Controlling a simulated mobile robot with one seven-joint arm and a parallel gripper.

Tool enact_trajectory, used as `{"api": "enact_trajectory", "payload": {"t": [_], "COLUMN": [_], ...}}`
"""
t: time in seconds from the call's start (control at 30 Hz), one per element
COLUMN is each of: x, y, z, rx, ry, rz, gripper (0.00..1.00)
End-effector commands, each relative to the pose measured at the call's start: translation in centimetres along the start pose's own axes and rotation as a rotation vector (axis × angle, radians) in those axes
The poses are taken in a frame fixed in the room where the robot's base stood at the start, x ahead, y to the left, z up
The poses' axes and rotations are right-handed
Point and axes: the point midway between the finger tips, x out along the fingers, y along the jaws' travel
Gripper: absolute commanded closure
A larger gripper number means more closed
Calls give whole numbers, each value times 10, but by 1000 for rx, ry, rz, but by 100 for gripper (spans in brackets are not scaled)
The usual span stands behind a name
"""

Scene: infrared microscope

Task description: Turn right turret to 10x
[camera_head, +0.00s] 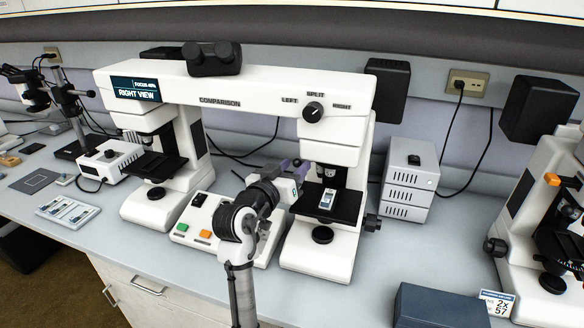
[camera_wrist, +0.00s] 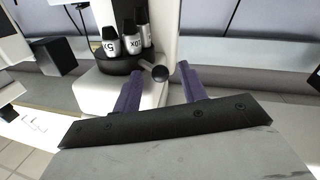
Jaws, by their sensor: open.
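The white comparison microscope (camera_head: 240,88) stands on the bench, with its right turret (camera_head: 328,172) under the right head, partly hidden by my gripper (camera_head: 300,166). In the wrist view the turret's dark disc (camera_wrist: 112,62) carries several black-and-white objectives. One objective (camera_wrist: 108,42) reads 5x; the neighbouring label (camera_wrist: 132,43) is only partly legible. A short lever ending in a dark ball knob (camera_wrist: 160,73) shows between the tips of my two purple fingers (camera_wrist: 158,80). The fingers are apart and open, and I cannot tell whether either touches the knob.
The right stage (camera_head: 345,203) with a slide lies just below my gripper. A control box (camera_head: 192,224) with coloured buttons sits between the two columns. A grey-white box (camera_head: 408,182) stands right of the microscope.

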Motion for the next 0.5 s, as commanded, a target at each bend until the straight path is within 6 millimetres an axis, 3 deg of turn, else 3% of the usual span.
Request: {"api": "enact_trajectory", "payload": {"t": [0.03, 0.33, 0.5], "x": [0, 0, 0], "y": [0, 0, 0], "z": [0, 0, 0], "rx": [0, 0, -1], "ry": [0, 0, 0], "rz": [0, 0, 0], "gripper": [59, 99, 100]}}
